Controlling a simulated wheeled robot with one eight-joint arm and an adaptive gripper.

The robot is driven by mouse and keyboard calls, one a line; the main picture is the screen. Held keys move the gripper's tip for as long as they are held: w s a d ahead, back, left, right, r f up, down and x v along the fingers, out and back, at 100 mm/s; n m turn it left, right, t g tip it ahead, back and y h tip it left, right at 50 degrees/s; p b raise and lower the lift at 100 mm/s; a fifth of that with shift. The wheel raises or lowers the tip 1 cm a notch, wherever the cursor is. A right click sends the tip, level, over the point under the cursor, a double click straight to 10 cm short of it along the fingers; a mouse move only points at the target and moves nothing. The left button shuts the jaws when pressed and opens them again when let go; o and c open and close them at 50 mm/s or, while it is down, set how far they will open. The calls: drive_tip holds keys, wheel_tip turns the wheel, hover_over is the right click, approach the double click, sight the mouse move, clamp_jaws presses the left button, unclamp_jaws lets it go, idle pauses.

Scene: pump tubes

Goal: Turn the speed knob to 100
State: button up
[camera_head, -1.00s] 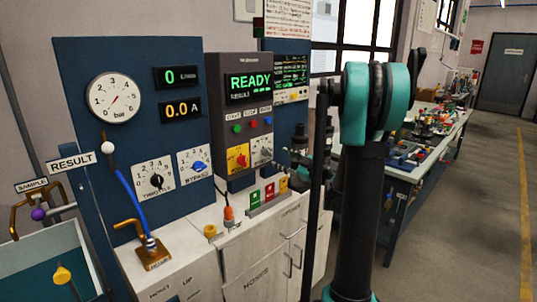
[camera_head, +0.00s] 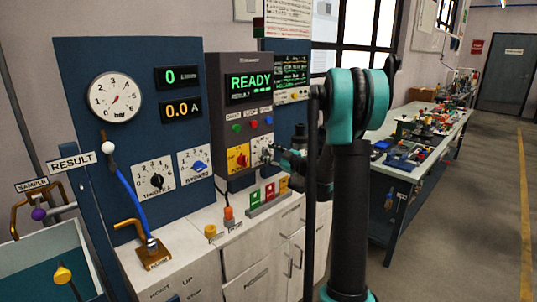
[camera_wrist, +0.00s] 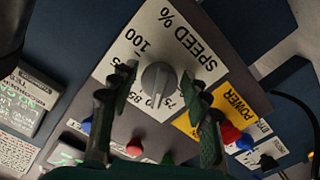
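The grey speed knob (camera_wrist: 157,78) sits on a white dial plate (camera_wrist: 125,50) marked "SPEED %", with 100 and lower numbers around it. The plate appears turned round in the wrist view. The knob's ridge points towards the lower numbers, away from 100; the exact setting is hard to read. My gripper (camera_wrist: 159,82) is open, with one finger on each side of the knob and small gaps showing. In the head view my gripper (camera_head: 278,151) is at the speed dial plate (camera_head: 257,146) and partly covers the knob.
The yellow power switch plate (camera_wrist: 205,115) is beside the right finger in the wrist view. Coloured buttons (camera_head: 253,124) sit above the dial. The display (camera_head: 249,86) reads READY.

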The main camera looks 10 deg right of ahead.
drive_tip(key=c, duration=0.8)
drive_tip(key=shift+m, duration=0.3)
drive_tip(key=m, duration=0.4)
drive_tip(key=shift+m, duration=0.4)
drive_tip(key=m, duration=0.5)
drive_tip(key=shift+a, duration=0.1)
drive_tip(key=m, duration=0.6)
drive_tip(key=shift+s+m, duration=0.1)
drive_tip(key=shift+m, duration=0.3)
drive_tip(key=m, duration=0.6)
drive_tip(key=shift+m, duration=0.3)
drive_tip(key=shift+r, duration=0.1)
